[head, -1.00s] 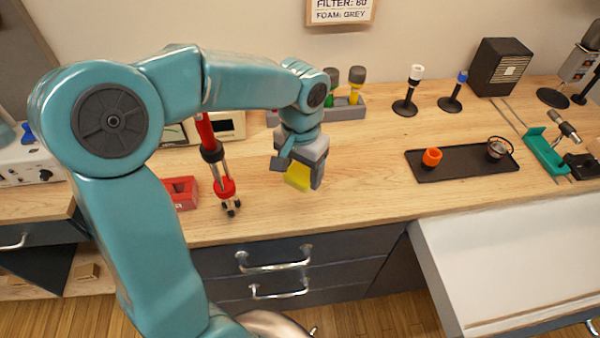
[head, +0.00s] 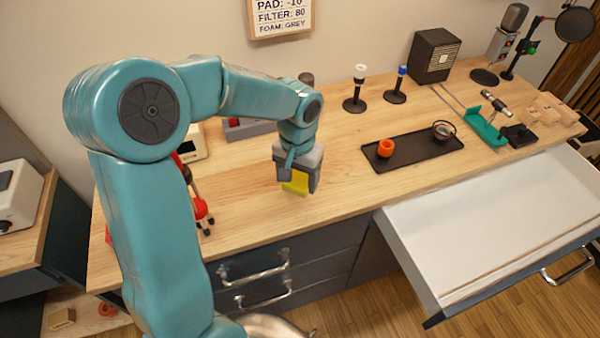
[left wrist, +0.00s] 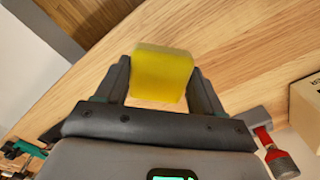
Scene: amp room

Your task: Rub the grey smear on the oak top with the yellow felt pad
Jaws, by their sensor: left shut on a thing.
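My left gripper (head: 298,178) is shut on the yellow felt pad (head: 297,184), over the front part of the oak top (head: 240,218). The left wrist view shows the pad (left wrist: 162,72) between the two fingers, sticking out past their tips. I cannot tell whether the pad touches the wood. No grey smear can be made out on the oak in either view; the arm and gripper cover part of the top. My right gripper is not in view.
A pale-lined drawer (head: 480,225) stands open at front right. Red-handled gear (head: 199,208) is left of the gripper, small microphones (head: 355,90) behind. The oak in front of the tray is clear.

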